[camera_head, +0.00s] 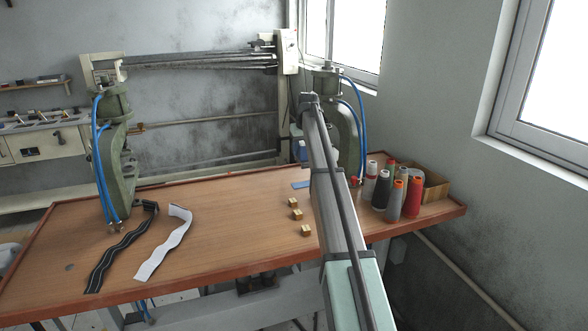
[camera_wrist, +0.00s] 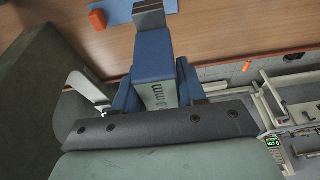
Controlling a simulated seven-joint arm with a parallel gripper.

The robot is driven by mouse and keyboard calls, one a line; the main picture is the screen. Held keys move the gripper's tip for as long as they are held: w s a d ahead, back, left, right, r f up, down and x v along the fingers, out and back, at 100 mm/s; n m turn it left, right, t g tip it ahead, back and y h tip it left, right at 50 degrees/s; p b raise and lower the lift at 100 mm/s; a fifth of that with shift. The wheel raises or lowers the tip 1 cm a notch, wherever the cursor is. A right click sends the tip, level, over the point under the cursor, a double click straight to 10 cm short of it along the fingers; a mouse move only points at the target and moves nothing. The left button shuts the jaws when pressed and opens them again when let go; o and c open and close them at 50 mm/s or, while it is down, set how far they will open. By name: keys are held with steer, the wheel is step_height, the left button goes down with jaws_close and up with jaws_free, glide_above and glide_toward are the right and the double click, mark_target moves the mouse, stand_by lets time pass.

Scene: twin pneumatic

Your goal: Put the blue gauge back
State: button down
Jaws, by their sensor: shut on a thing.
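The blue gauge (camera_wrist: 153,52) is a block with a pale label ending in "mm" and grey metal at its far end. In the wrist view, my gripper (camera_wrist: 158,85) is shut on it, with dark blue fingers on both sides. The gauge is held over the wooden table (camera_head: 225,215). A flat blue pad (camera_head: 300,184) lies on the table left of my arm; a flat blue piece also shows in the wrist view (camera_wrist: 118,10), near the gauge's grey end.
Several brass-coloured blocks (camera_head: 294,203) lie left of my arm. Thread cones (camera_head: 395,195) and a cardboard box (camera_head: 434,185) crowd the right end. Green presses (camera_head: 118,165) stand left and behind my arm (camera_head: 347,130). Black (camera_head: 118,255) and white (camera_head: 165,245) straps lie left. The table's middle is clear.

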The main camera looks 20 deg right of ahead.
steer(key=w+a+n, duration=0.1)
steer(key=w+a, duration=0.1)
steer(key=a, duration=0.8)
steer(key=shift+m, duration=0.4)
steer(key=x, duration=0.3)
steer(key=s+x, duration=0.1)
steer(key=x, duration=0.2)
steer(key=s+x, duration=0.1)
steer(key=x, duration=0.2)
steer(key=shift+a+f, duration=0.1)
steer(key=shift+f, duration=0.3)
steer(key=shift+f, duration=0.15)
steer(key=c, duration=0.6)
jaws_free()
steer(key=shift+c, duration=0.2)
steer(key=v, duration=1.2)
steer(key=shift+o, duration=0.3)
